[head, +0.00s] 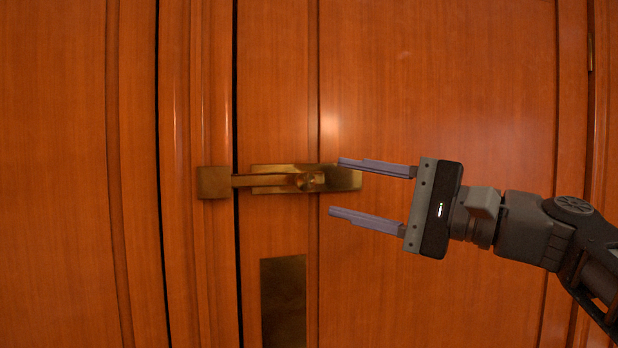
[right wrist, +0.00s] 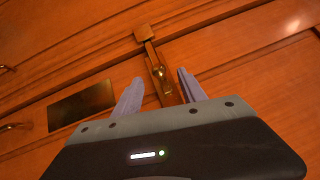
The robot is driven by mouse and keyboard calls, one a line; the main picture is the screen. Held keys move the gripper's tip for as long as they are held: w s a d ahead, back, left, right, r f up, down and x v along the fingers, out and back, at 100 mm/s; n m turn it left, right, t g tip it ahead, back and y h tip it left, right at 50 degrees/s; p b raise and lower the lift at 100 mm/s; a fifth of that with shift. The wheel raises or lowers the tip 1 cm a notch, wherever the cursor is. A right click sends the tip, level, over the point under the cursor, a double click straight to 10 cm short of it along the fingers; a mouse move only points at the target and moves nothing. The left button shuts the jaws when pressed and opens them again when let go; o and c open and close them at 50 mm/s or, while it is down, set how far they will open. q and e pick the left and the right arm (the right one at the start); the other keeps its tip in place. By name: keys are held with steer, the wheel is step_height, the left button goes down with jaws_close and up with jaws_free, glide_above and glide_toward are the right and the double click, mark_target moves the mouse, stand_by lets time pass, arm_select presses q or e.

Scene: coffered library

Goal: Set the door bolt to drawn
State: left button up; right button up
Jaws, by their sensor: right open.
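The brass door bolt (head: 262,180) lies level across the dark gap between the door and its frame in the head view. Its left end is at the square brass keeper (head: 213,182) on the frame. A round knob (head: 308,181) sits on the bolt over the backplate (head: 345,179). My right gripper (head: 334,187) is open and empty, its fingertips just right of the knob, the upper one overlapping the plate in view. In the right wrist view the knob (right wrist: 158,71) shows between and beyond the two fingers (right wrist: 156,84), apart from them. My left gripper is out of view.
A dark brass plate (head: 284,300) is fixed on the door below the bolt; it also shows in the right wrist view (right wrist: 81,106). Wood panels with raised mouldings surround the bolt. The space in front of the door left of my gripper is clear.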

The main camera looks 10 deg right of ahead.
mark_target(308, 180)
steer(key=x, duration=0.2)
steer(key=p+x, duration=0.1)
steer(key=x, duration=0.2)
steer(key=p+x, duration=0.1)
steer(key=x, duration=0.1)
steer(key=shift+s+a, duration=0.2)
steer(key=shift+a, duration=0.25)
steer(key=shift+w, duration=0.15)
steer(key=shift+w+d, duration=0.3)
steer(key=shift+d, duration=0.15)
steer(key=shift+w, duration=0.25)
steer(key=shift+c, duration=1.2)
steer(key=shift+s+a, duration=0.35)
steer(key=shift+s, duration=0.25)
jaws_close()
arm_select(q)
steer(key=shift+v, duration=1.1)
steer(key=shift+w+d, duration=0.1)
arm_select(e)
steer(key=shift+w+d+r, duration=0.1)
steer(key=shift+w, duration=0.1)
